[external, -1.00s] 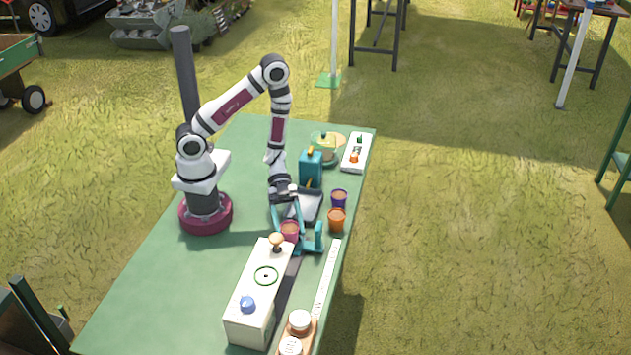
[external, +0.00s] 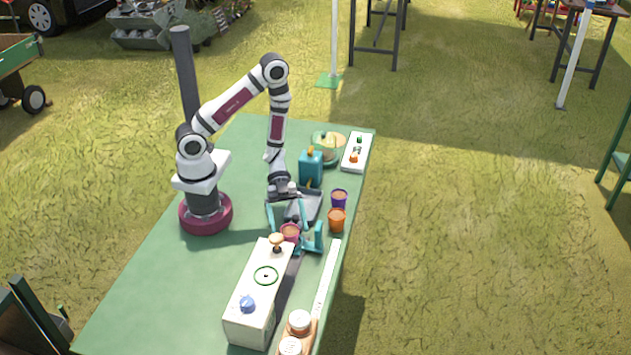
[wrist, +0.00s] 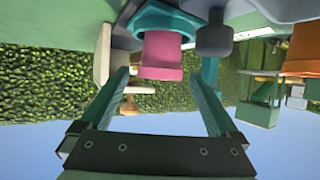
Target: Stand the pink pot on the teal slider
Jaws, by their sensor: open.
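The pink pot (external: 290,233) stands upright near the far end of the white box, and its base meets the teal slider (external: 312,248). In the wrist view the pink pot (wrist: 163,57) sits against the teal slider's ring-like seat (wrist: 160,18), apparently on it. My gripper (external: 287,226) is open around the pot. In the wrist view my gripper (wrist: 163,80) has one teal finger on each side of the pot, with visible gaps. The exact contact under the pot is partly hidden.
The white box (external: 247,312) with a wooden knob stands close in front. An orange pot (external: 337,220) and a purple pot (external: 339,198) stand to the right. The table's left part (external: 155,280) is clear.

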